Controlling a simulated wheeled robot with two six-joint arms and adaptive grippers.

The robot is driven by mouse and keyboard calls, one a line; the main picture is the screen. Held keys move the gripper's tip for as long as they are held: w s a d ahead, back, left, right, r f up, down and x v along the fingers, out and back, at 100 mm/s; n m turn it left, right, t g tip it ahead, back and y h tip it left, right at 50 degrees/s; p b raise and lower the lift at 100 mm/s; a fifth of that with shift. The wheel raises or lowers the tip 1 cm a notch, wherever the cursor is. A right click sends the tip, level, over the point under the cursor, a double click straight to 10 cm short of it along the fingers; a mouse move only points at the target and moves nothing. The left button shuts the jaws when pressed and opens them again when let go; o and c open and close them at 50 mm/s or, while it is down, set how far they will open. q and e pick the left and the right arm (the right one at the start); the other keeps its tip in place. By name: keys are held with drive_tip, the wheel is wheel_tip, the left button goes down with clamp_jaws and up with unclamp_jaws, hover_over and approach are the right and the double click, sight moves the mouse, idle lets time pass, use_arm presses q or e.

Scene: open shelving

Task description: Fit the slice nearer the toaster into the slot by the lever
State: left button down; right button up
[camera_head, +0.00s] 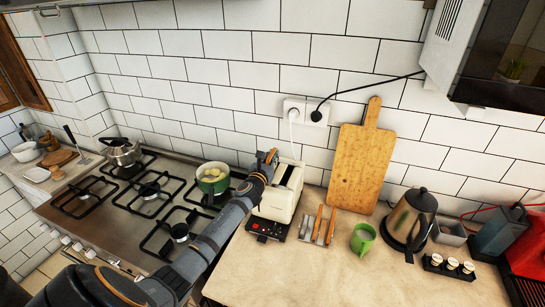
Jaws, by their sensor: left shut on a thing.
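The cream toaster (270,206) stands on the counter to the right of the stove, with a dark slot visible on its top. My left gripper (268,159) is over the toaster's back left part, shut on a small brown slice (273,154), of which only an edge shows. The gripper and arm hide part of the toaster's top and left side. I cannot make out the lever, or whether the held slice is inside a slot. A rack (306,232) right of the toaster holds upright brown slices (318,223). My right gripper is not in view.
A green mug (362,239), a kettle (411,218) and a leaning cutting board (362,157) stand to the right. A green pot (213,178) is on the stove left of my arm. The front counter is clear.

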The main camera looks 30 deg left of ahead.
use_arm(q)
drive_tip(key=shift+f+b, duration=0.9)
drive_tip(key=shift+f, duration=0.2)
drive_tip(key=c, duration=1.3)
unclamp_jaws()
drive_tip(key=shift+c, duration=0.2)
drive_tip(key=shift+f, duration=0.1)
drive_tip(key=shift+s, duration=0.15)
drive_tip(key=v, duration=1.1)
drive_tip(key=shift+s, duration=0.1)
drive_tip(key=shift+s+d, duration=0.2)
drive_tip(key=shift+s, duration=0.05)
drive_tip(key=shift+r, duration=0.2)
